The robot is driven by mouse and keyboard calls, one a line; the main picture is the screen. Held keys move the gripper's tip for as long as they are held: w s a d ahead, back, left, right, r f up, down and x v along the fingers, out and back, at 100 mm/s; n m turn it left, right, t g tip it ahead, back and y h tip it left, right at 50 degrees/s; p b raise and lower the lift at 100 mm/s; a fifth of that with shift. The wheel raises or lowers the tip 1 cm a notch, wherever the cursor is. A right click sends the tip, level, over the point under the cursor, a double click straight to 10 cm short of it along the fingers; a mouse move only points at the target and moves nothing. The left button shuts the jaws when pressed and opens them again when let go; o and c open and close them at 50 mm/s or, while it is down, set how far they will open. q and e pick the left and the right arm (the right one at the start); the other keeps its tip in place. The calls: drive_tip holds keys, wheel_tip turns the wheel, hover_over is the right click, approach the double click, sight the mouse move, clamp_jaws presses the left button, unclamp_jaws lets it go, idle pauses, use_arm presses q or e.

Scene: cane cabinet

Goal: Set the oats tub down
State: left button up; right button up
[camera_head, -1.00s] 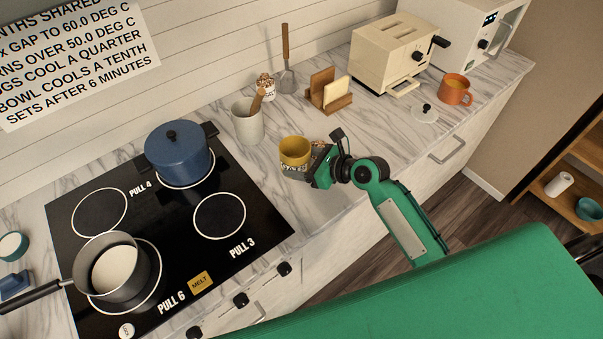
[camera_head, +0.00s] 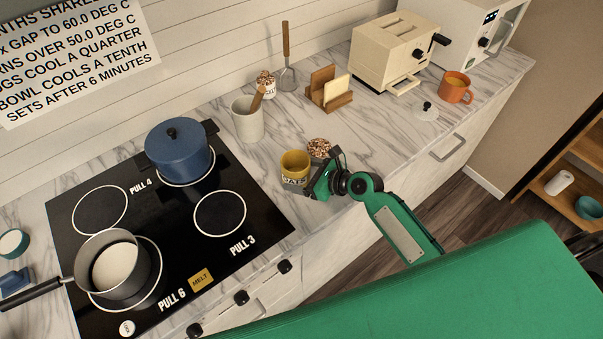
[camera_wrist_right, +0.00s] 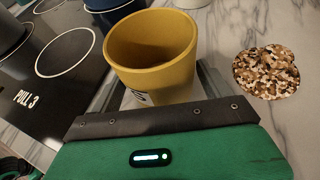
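The oats tub (camera_head: 294,168) is a small yellow tub with a pale label, upright near the counter's front, right of the cooktop. In the wrist view the tub (camera_wrist_right: 155,60) looks empty inside and stands between my finger plates. My right gripper (camera_head: 297,187) comes in from the right, low on the tub, and appears shut on it. The fingers hide the tub's base, so I cannot tell whether it touches the counter (camera_head: 375,130). My left gripper is not in view.
A brown-and-white speckled clump (camera_head: 319,148) lies right behind the tub; it shows clearly in the wrist view (camera_wrist_right: 266,72). A utensil crock (camera_head: 247,122), wooden rack (camera_head: 328,95) and toaster (camera_head: 392,55) stand farther back. The cooktop (camera_head: 250,215) lies left.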

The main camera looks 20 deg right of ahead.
drive_tip(key=shift+o, duration=0.4)
drive_tip(key=shift+r, duration=0.1)
drive_tip(key=shift+s+d+r, duration=0.1)
drive_tip(key=b+v, duration=0.2)
drive_tip(key=v, duration=0.9)
drive_tip(key=shift+s+d+r, duration=0.2)
drive_tip(key=shift+r, duration=0.1)
